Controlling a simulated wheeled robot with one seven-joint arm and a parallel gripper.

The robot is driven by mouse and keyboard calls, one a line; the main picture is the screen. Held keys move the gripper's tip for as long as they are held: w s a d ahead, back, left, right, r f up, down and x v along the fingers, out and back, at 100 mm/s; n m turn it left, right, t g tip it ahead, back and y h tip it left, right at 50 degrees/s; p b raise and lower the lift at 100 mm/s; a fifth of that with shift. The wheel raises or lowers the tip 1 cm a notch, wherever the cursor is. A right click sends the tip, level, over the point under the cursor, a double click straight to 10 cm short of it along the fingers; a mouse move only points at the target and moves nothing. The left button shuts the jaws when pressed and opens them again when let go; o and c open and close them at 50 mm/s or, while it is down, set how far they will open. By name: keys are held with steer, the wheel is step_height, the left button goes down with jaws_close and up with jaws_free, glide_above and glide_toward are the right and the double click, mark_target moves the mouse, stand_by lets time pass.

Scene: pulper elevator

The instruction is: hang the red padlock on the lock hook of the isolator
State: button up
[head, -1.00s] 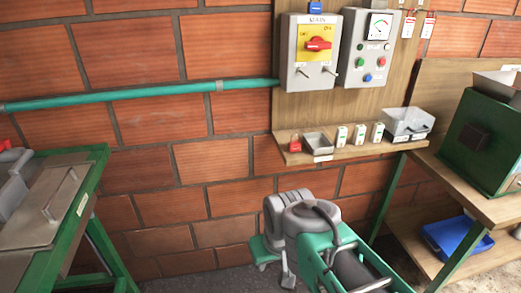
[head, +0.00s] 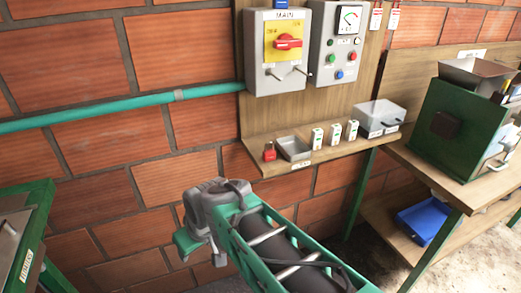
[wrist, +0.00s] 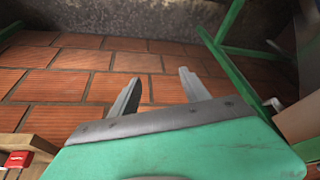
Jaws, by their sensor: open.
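The red padlock (head: 269,154) stands at the left end of the wooden shelf, below the isolator. A red thing with a white label (wrist: 17,159), apparently the padlock, shows at the lower left edge of the wrist view. The isolator (head: 262,82) is a grey box marked MAIN with a red rotary handle (head: 287,42) on a yellow plate. Small metal pegs (head: 301,71) stick out below the plate; I cannot tell which is the lock hook. My gripper (wrist: 158,90) is open and empty in the wrist view, fingers apart before the brick wall, clear of the padlock.
The shelf (head: 277,168) also holds a grey tray (head: 293,150), several small white-and-green items and a grey box (head: 379,117). A meter box (head: 318,72) hangs right of the isolator. A green machine (head: 455,125) stands on the right bench. A teal pipe (head: 110,116) runs along the wall.

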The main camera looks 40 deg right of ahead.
steer(key=w+d+t+y, duration=0.1)
steer(key=w+d+t, duration=0.3)
steer(key=w+d, duration=0.4)
steer(key=m+t+h, duration=0.4)
steer(key=t+h, duration=0.3)
steer(key=t, duration=0.2)
glide_toward(269, 151)
steer(key=w+r, duration=0.2)
steer(key=p+x, duration=0.1)
steer(key=x, duration=0.1)
steer(key=p+x, duration=0.1)
steer(key=x, duration=0.2)
steer(key=p+x, duration=0.1)
steer(key=x, duration=0.2)
steer(key=shift+d, duration=0.4)
jaws_close()
